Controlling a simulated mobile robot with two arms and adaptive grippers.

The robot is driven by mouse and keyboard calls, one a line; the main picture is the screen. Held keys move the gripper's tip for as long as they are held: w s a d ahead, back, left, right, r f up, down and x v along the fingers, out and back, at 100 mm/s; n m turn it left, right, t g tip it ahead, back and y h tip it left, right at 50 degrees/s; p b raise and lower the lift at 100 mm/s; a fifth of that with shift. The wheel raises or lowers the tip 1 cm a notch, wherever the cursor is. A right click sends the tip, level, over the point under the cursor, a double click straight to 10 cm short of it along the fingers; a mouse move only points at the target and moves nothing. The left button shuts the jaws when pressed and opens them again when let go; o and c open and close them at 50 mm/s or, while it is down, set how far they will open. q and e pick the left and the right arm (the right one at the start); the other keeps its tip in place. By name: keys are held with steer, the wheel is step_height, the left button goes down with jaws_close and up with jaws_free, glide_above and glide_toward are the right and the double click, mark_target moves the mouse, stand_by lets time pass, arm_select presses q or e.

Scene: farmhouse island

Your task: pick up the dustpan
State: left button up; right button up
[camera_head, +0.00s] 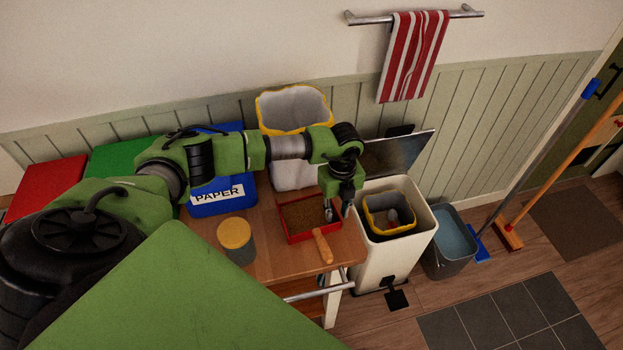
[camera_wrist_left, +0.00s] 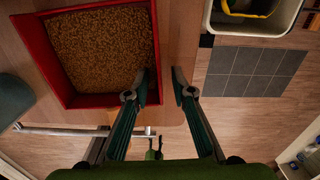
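The dustpan is a red, shallow square tray (camera_head: 287,235) with brown grainy contents, on the wooden table. A wooden handle (camera_head: 322,246) points from its near side toward the table's front edge. My left gripper (camera_head: 335,213) is at the tray's right side in the head view, pointing down. In the left wrist view the red tray (camera_wrist_left: 38,45) fills the upper left. There my left gripper (camera_wrist_left: 163,80) is open and empty, one finger overlapping the tray's corner, the other to its right. I cannot make out the handle there.
An open white pedal bin (camera_head: 385,258) stands right of the table (camera_head: 275,263). A yellow-lidded jar (camera_head: 236,235) stands left of the tray. A blue PAPER bin (camera_head: 208,208) and a pale yellow-rimmed bin (camera_head: 293,105) are behind. A grey bucket (camera_head: 447,262) is further right.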

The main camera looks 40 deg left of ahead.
arm_select(q)
steer(key=shift+f, duration=0.35)
jaws_close()
steer(key=shift+r, duration=0.15)
steer(key=shift+w+r, duration=0.1)
steer(key=shift+r, duration=0.1)
step_height(320, 180, up, 2)
steer(key=shift+b, duration=0.3)
steer(key=w+d+r+b, duration=0.1)
steer(key=d+r+b, duration=0.4)
steer(key=d+r, duration=0.5)
steer(key=shift+d+r+b, duration=0.25)
steer(key=shift+d+b, duration=0.05)
steer(key=shift+d, duration=1.65)
